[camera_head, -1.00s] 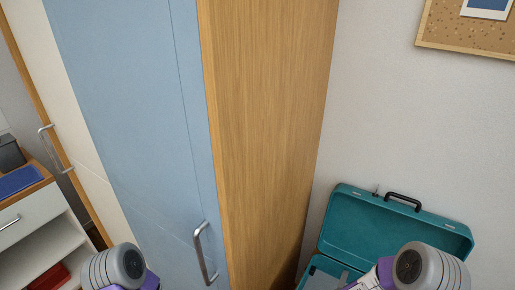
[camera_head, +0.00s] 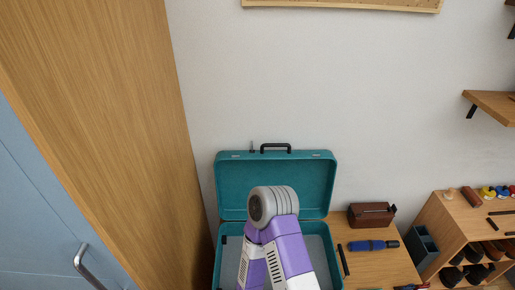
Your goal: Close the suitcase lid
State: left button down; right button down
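The teal suitcase (camera_head: 221,242) stands open on a wooden table against the wall. Its lid (camera_head: 240,183) is raised nearly upright at the back, with a black handle (camera_head: 275,147) on its top edge. The grey inside of the base shows, partly covered by one of my arms. This purple and white arm with a grey rounded joint appears in front of the suitcase; I cannot see whether it touches it. No gripper fingers show in the head view.
A wooden wardrobe with a blue door (camera_head: 40,220) stands at the left. On the table (camera_head: 385,270), right of the suitcase, are a brown box (camera_head: 371,214) and a blue tool (camera_head: 373,245). A shelf unit (camera_head: 455,215) with shoes stands at the right.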

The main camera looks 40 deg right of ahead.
aim_at(311, 173)
jog(key=u, duration=0.2)
jog(key=k, duration=0.55)
jog(key=z, duration=1.4)
jog(key=i, duration=0.5)
jog(key=z, duration=1.55)
jog(key=k, duration=0.35)
jog(key=u, duration=0.55)
